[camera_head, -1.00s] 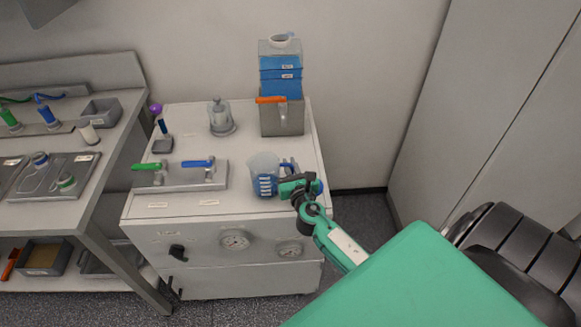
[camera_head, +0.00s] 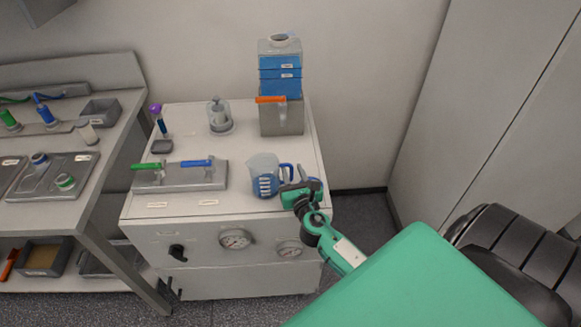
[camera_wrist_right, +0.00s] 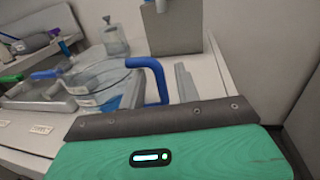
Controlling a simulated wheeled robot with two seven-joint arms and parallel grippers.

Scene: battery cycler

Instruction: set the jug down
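The jug (camera_head: 264,177) is a clear measuring jug with blue markings and a blue handle. It stands upright on the front right of the white cabinet top (camera_head: 200,133). In the right wrist view the jug (camera_wrist_right: 100,80) is left of centre, with its handle facing my gripper. My right gripper (camera_head: 303,186) is just right of the handle, near the cabinet's right edge. Its fingers look parted and hold nothing, and the handle shows clear of them. My left gripper is not in view.
A manifold with green and blue levers (camera_head: 180,176) lies left of the jug. A glass vessel (camera_head: 220,116), a purple-topped tube (camera_head: 157,119) and a grey bin (camera_head: 282,117) under blue boxes stand further back. A workbench (camera_head: 112,130) is at the left.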

